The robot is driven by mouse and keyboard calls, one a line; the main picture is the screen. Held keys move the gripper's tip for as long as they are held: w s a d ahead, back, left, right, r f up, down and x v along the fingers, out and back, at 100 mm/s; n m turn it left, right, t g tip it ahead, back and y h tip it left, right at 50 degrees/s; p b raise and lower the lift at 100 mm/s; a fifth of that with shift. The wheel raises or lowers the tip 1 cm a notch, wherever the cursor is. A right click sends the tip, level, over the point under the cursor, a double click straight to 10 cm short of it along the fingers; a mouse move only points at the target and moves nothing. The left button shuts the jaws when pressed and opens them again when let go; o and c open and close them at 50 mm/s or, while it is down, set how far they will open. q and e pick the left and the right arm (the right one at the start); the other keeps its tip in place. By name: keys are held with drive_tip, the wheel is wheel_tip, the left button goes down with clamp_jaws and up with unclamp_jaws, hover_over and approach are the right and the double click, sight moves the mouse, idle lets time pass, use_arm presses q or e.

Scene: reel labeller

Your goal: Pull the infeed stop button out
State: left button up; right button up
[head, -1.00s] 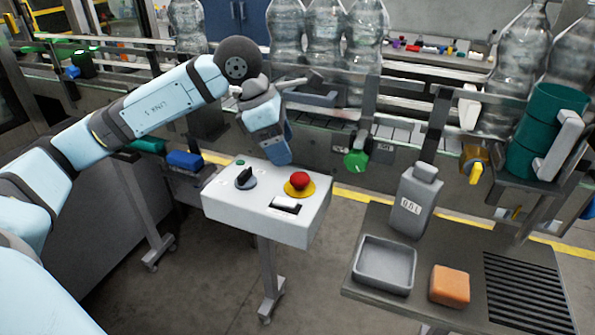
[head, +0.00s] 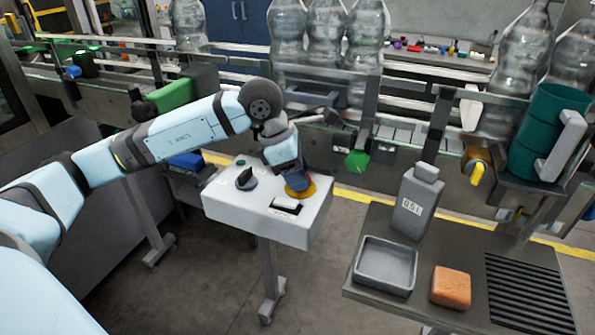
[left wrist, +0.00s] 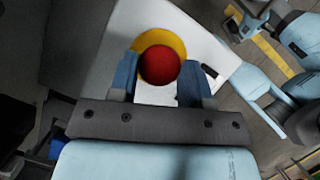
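The infeed stop button is a round red mushroom button (left wrist: 160,64) on a yellow collar, on top of a white control box (head: 250,217). In the head view my left gripper (head: 297,184) points down over the button and hides most of it, leaving part of the yellow collar (head: 309,190) in sight. In the left wrist view the two blue fingers of my left gripper (left wrist: 158,76) are apart, one on each side of the red cap. I cannot tell whether they touch it.
The box also carries a black rotary knob (head: 246,179), a small green button (head: 240,162) and a white-and-black switch (head: 286,205). A bench with a grey tray (head: 385,265) and an orange block (head: 451,287) stands to the right. The conveyor with bottles (head: 365,35) runs behind.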

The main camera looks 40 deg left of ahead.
use_arm(q)
drive_tip(key=c, duration=0.3)
drive_tip(key=shift+r, duration=0.7)
drive_tip(key=shift+c, duration=0.3)
drive_tip(key=o, duration=1.3)
drive_tip(key=shift+c, duration=0.2)
drive_tip(key=v, duration=1.4)
drive_tip(key=shift+d+f, duration=0.1)
